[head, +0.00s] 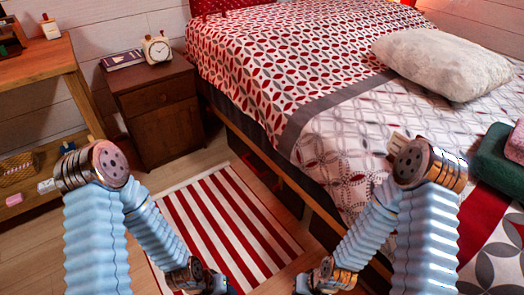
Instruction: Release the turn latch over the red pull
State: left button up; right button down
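I cannot make out a turn latch or a red pull in the head view. My two blue arms come in from the lower left and lower right and bend inward near the bottom middle. Both grippers lie outside the picture, below its bottom edge, so their state and what they are near are hidden.
A bed (285,75) with patterned covers and a pale pillow (443,62) fills the right. A dark nightstand (160,118) holds a clock (157,48) and a book (123,60). A wooden desk (37,58) stands left. A red-striped rug (222,225) lies on the floor.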

aim_at(278, 186)
jog(key=i+j, duration=0.25)
jog(key=i, duration=0.2)
jog(key=i+j+z, duration=0.1)
jog(key=i+j, duration=0.2)
jog(key=i, duration=0.2)
